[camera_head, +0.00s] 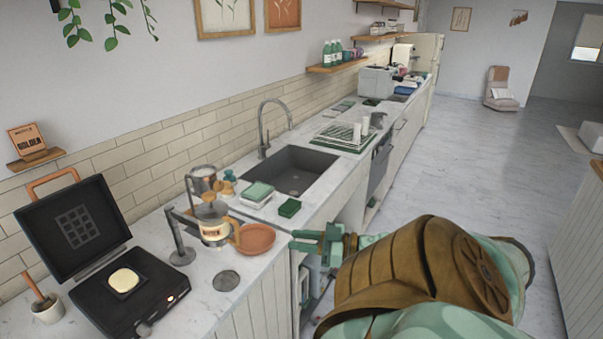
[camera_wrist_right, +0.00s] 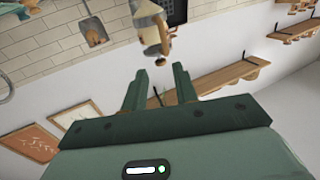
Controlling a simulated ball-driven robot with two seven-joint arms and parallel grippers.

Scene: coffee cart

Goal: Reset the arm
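My right arm comes in from the lower right in the head view, in green and brown. Its gripper (camera_head: 316,241) is at the counter's front edge, just right of the terracotta saucer (camera_head: 256,238). In the right wrist view the two green fingers (camera_wrist_right: 160,92) stand apart with nothing between them, so the gripper is open. Past the fingertips in that view is the coffee maker (camera_wrist_right: 150,25), apart from them. My left gripper is not in the head view.
The coffee maker (camera_head: 215,230) stands left of the saucer on the counter. An open black waffle iron (camera_head: 160,285) with a pale item on its plate is at the lower left. The floor (camera_head: 450,160) at right is clear.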

